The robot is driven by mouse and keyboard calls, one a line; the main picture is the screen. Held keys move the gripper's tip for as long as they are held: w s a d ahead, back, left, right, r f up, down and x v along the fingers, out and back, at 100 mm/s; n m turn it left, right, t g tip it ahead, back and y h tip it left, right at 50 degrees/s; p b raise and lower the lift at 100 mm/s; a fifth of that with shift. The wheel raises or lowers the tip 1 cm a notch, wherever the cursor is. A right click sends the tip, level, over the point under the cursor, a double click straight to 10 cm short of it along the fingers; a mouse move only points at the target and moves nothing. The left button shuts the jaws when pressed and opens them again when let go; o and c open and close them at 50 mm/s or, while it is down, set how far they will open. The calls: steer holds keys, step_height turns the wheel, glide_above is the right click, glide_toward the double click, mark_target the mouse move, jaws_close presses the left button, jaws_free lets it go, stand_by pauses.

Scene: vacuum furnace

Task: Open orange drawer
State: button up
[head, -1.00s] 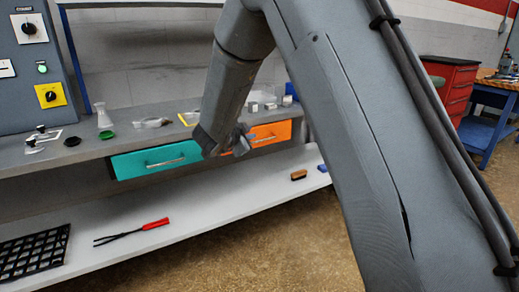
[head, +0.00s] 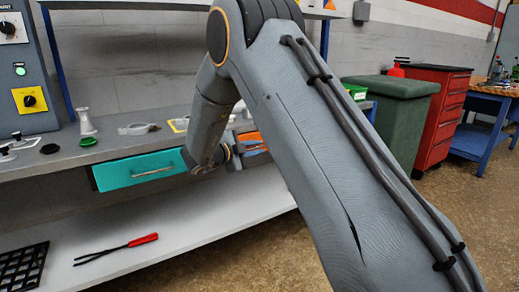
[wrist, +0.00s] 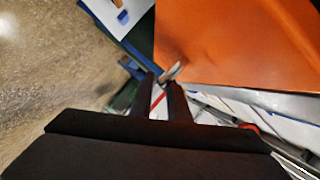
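The orange drawer (head: 252,137) is under the bench top, right of the teal drawer, and partly hidden by my arm. In the wrist view its orange front (wrist: 235,45) fills the upper right. My gripper (wrist: 162,80) points at this front, its two dark fingers apart with a gap between them. A small piece of the metal handle (wrist: 172,71) shows at the fingertips. Whether the fingers touch it is unclear. In the head view my gripper (head: 236,158) is just in front of the orange drawer. How far the drawer stands out cannot be told.
The teal drawer (head: 140,170) is shut beside it. Small labware stands on the bench top (head: 108,148). Red-handled tongs (head: 118,248) and a black grid (head: 20,268) lie on the lower shelf. A green bin (head: 392,110) and red cabinet (head: 443,112) stand right. The floor in front is bare.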

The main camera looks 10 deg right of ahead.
steer(key=shift+x, duration=0.85)
jaws_close()
stand_by(0.8)
